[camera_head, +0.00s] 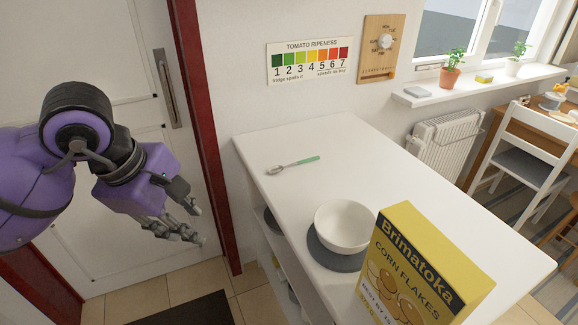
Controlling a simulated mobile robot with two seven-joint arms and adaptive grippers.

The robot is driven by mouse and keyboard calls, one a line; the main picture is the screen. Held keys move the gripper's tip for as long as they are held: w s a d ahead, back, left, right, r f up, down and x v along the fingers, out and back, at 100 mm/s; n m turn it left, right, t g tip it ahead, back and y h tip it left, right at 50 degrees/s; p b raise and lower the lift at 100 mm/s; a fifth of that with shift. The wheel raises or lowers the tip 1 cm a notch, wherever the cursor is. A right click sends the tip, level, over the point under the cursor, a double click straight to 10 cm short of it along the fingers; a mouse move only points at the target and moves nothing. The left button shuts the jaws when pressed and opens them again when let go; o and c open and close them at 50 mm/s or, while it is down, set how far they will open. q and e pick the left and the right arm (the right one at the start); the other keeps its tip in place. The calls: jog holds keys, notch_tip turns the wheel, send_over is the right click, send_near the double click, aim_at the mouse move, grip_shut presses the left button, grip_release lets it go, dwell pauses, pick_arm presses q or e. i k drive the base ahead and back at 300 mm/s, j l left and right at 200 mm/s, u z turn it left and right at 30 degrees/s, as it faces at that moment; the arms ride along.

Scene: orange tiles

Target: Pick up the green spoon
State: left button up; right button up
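The green spoon (293,165) lies flat near the far left part of the white counter (340,150). Its metal bowl points left and its green handle points right. My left gripper (197,224) is in the air in front of the door, left of the counter and apart from the spoon. Its fingers point right and down, with nothing seen between them. The view angle does not show clearly how far apart the fingertips are. My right gripper is not in view.
A white bowl (344,224) sits on a grey round mat (322,252) on the counter. A yellow corn flakes box (425,268) stands at the counter's near edge. Counter space around the spoon is clear. A red door frame (205,120) rises left of the counter.

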aim_at(276, 169)
jog(key=i+j+z, duration=0.15)
jog(key=z, duration=0.25)
jog(key=i+j+z, duration=0.35)
jog(key=j+z, duration=0.15)
jog(key=z, duration=0.25)
